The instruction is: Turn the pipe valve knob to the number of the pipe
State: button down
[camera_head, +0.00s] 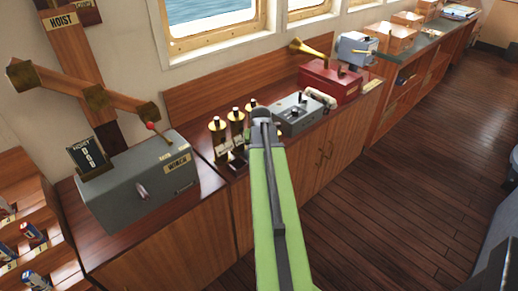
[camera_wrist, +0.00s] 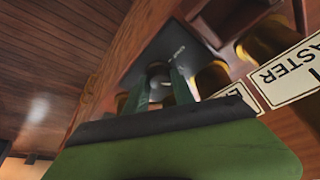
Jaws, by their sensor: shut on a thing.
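In the wrist view my gripper (camera_wrist: 159,78) is shut on a small dark round knob (camera_wrist: 158,68) between its two green fingers. The knob sits on a dark grey plate (camera_wrist: 180,45) with small, unreadable lettering near one edge. I cannot tell which number the knob points to. Brass pipes (camera_wrist: 213,76) stand close beside the plate, with white label plates; one label (camera_wrist: 290,75) reads "ASTER", partly cut off. In the head view the brass pipes (camera_head: 218,140) stand in a row on the wooden counter. My green arm hides the gripper and knob there.
On the counter, a grey winch box (camera_head: 140,185) with a red-tipped lever stands left of the pipes. A grey box with a dial (camera_head: 293,116) and a red box with a brass horn (camera_head: 330,82) stand to the right. The wooden floor (camera_head: 400,190) is clear.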

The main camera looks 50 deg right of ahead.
jog(key=m, duration=0.2)
jog(key=m+g, duration=0.1)
jog(key=m, duration=0.1)
jog(key=shift+w+a+m+g+h, duration=0.1)
jog(key=shift+m+g+h, duration=0.2)
jog(key=shift+m+h, duration=0.1)
dwell(0.5)
jog(key=c, duration=1.1)
grip_release()
jog(key=shift+o, duration=0.2)
jog(key=shift+r, duration=0.1)
jog(key=p+v, duration=1.6)
jog(key=v, duration=0.1)
jog(key=shift+a, duration=0.2)
